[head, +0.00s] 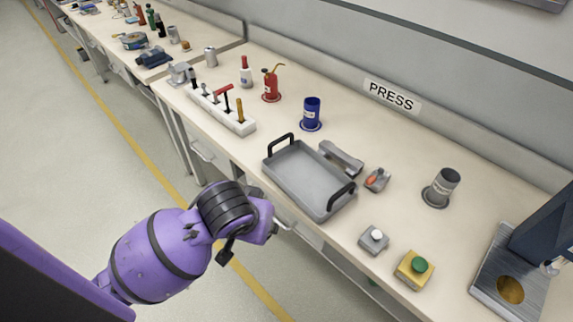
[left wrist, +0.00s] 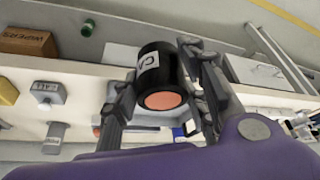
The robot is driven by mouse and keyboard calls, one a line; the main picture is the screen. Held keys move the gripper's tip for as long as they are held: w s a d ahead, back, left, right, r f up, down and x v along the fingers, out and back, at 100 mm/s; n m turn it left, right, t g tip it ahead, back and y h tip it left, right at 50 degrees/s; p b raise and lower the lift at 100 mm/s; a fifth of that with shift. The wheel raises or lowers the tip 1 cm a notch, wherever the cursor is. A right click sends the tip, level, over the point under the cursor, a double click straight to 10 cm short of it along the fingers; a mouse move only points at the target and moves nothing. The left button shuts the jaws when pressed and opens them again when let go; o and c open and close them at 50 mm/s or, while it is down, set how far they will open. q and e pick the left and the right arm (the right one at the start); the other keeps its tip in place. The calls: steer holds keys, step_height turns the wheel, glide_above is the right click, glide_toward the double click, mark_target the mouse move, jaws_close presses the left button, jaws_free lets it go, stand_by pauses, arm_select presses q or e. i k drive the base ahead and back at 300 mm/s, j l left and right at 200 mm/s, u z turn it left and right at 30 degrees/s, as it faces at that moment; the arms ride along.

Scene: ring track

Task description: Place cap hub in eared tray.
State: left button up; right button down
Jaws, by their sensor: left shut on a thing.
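The eared tray (head: 308,180) is a shallow grey tray with two black handles, lying empty on the bench in the head view. My left gripper (head: 262,222) is in front of the bench edge, on the near side of the tray and apart from it. In the left wrist view the left gripper (left wrist: 160,85) is shut on a black cylinder with an orange end and a white label starting "CA", which I take as the cap hub (left wrist: 154,68). The cap hub cannot be made out in the head view. My right gripper is in neither view.
A blue cup (head: 311,113) and a grey bracket (head: 341,157) stand behind the tray. A white tool rack (head: 222,108) is to its left. A grey button box (head: 373,240), a yellow one (head: 414,270) and a press (head: 510,275) are to the right.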

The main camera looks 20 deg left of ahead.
mark_target(302, 175)
steer(key=i+j+z, duration=0.3)
steer(key=j+z, duration=0.3)
steer(key=i+j+z, duration=0.1)
steer(key=j+z, duration=0.2)
steer(key=j, duration=0.15)
